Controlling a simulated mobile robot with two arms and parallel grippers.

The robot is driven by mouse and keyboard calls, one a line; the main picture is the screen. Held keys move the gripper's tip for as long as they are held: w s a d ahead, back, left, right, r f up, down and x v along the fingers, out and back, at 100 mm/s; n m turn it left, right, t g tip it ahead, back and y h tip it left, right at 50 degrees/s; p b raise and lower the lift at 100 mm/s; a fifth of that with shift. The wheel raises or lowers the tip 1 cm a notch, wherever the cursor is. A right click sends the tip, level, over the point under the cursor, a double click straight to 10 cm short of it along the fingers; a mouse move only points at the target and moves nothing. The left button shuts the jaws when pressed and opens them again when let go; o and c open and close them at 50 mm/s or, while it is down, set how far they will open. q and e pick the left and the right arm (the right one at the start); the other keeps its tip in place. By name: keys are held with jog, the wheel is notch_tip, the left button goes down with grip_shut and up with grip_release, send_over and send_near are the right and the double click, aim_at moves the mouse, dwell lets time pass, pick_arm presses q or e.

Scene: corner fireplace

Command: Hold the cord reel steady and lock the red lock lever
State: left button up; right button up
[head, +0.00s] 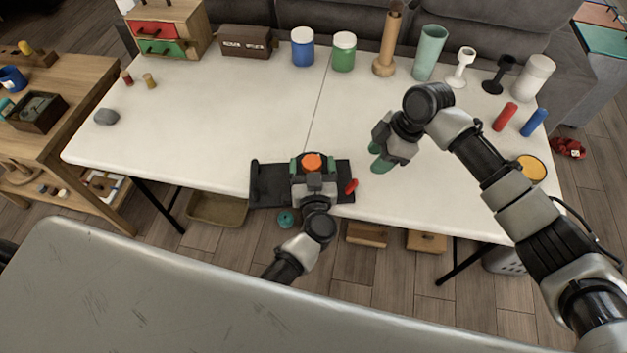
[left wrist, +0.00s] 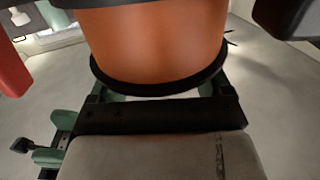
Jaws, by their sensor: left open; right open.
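The cord reel is an orange drum (head: 312,162) on a black base (head: 270,183) at the table's front edge. Its orange drum (left wrist: 150,40) with black rims fills the upper middle of the left wrist view. The red lock lever (head: 351,186) sticks up at the right of the base; a red part (left wrist: 12,72) at the left edge of the wrist view is probably this lever. My left gripper (head: 313,165) is open, with green fingers either side of the drum; contact cannot be told. My right gripper (head: 380,157) is open and empty, right of and beyond the reel.
A blue jar (head: 303,48), a green jar (head: 344,52) and several holders line the table's back. Red (head: 505,117) and blue (head: 533,122) cylinders and a yellow-topped round thing (head: 532,168) lie at the right. A grey stone (head: 106,117) lies left. The table's middle is clear.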

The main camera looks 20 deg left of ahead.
pick_arm(q)
jog(key=shift+w+a, duration=0.25)
jog(key=shift+w, duration=0.35)
